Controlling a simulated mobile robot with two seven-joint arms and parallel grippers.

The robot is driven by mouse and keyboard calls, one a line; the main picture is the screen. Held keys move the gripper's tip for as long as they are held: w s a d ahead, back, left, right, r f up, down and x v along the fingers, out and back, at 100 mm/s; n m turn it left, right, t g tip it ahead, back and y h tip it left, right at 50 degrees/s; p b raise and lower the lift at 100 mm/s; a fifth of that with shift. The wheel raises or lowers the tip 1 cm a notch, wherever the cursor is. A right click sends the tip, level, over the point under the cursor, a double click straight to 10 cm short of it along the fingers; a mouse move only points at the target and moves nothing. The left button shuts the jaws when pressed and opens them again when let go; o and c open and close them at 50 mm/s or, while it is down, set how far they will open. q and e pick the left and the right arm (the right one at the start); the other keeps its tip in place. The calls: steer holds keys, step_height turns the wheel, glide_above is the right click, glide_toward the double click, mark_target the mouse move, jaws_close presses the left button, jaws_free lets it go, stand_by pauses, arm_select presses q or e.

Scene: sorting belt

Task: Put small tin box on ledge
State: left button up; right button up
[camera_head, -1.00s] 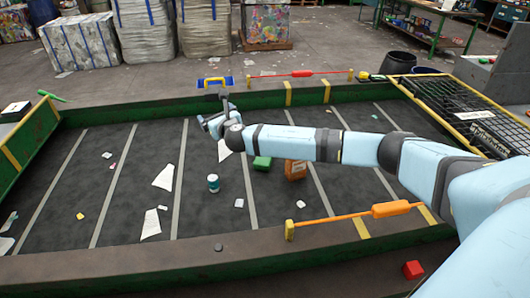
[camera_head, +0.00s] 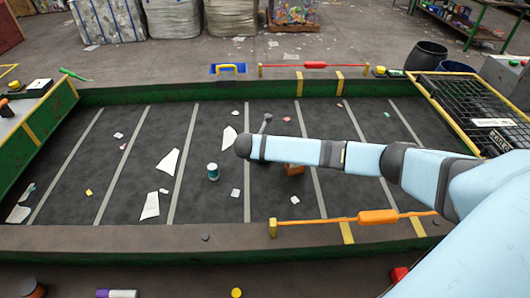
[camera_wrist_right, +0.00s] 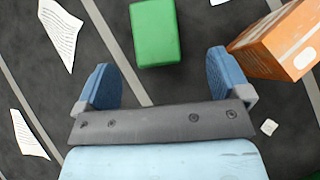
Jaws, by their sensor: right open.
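A plain green box with rounded edges (camera_wrist_right: 156,33), which looks like the small tin box, lies on the dark belt (camera_head: 110,180) in the right wrist view. In the head view my right arm hides it. My right gripper (camera_wrist_right: 160,84) is open, its two blue fingers apart with only belt between them. The green box is just beyond the fingertips, roughly in line with the gap. The brown ledge (camera_head: 120,241) runs along the belt's near side. My left gripper is not in view.
An orange carton (camera_wrist_right: 278,40) lies beside the green box, close to the right finger; it shows partly below my arm in the head view (camera_head: 294,170). A white-and-teal can (camera_head: 213,172) stands left of them. An orange-handled bar (camera_head: 377,217) spans the near side. Paper scraps lie around.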

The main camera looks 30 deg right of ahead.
steer(key=x, duration=0.3)
steer(key=shift+d+f, duration=0.1)
steer(key=shift+w+a+x, duration=0.1)
steer(key=shift+w+x, duration=0.05)
steer(key=shift+x, duration=1.15)
steer(key=shift+w+a+x, duration=0.15)
steer(key=shift+x, duration=1.15)
steer(key=shift+c, duration=0.4)
steer(key=c, duration=1)
